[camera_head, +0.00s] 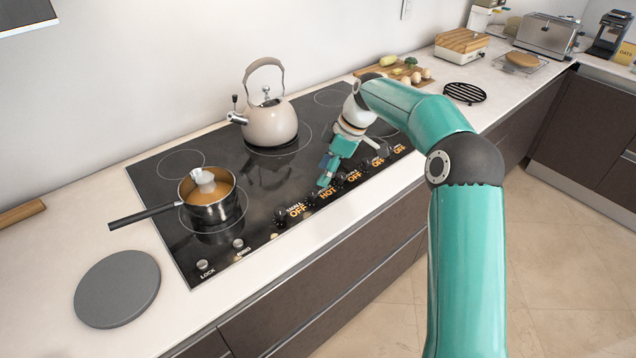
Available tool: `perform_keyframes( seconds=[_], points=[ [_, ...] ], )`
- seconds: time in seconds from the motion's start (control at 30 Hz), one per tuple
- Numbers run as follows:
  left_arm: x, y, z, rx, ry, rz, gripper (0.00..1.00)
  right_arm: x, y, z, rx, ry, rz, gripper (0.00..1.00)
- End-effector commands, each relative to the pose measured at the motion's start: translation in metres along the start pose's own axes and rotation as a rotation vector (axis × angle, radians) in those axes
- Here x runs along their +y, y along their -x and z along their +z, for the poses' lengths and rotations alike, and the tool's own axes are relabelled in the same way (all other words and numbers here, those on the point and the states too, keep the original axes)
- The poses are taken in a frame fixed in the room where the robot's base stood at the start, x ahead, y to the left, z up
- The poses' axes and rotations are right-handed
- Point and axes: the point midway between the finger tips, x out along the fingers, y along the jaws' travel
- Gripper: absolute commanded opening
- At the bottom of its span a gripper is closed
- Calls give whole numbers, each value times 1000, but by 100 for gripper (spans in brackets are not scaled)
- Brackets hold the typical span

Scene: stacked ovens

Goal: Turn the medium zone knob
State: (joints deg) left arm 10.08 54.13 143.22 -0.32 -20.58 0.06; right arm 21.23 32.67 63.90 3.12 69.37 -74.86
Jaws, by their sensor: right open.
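The black cooktop (160,225) has a row of dark knobs along its front right edge, each with a glowing orange label. The front-most knob of the row (281,214) reads OFF. The second knob (311,199) has a label reading HOT (328,193), and the other labels up the row read OFF. The small zone names above them are too small to read surely, so I cannot tell which knob is the medium one. My right gripper (325,173) is open, pointing down over the cooktop just behind the HOT label. Contact with a knob cannot be told. My left gripper is out of view.
A beige kettle (270,125) stands at the back of the cooktop. A steel saucepan (212,210) sits at the left, its handle over the counter. A grey round disc (117,289) lies front left. A cutting board with vegetables (408,73) and a black trivet (464,93) are beyond my arm.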

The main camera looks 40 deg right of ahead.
Motion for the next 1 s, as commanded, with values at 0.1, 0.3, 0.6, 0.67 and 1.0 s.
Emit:
perform_keyframes(
  seconds=[0.1,0.3,0.6,0.67,1.0],
  points=[
    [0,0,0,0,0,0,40,1,24,0,0,0,4,54],
    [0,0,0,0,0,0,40,1,46,0,0,-1,1,54],
    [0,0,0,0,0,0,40,0,51,0,-1,0,-1,54],
    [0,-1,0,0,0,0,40,0,51,0,-1,0,-1,54],
    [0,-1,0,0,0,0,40,0,51,0,-1,0,-1,54]
  ],
)
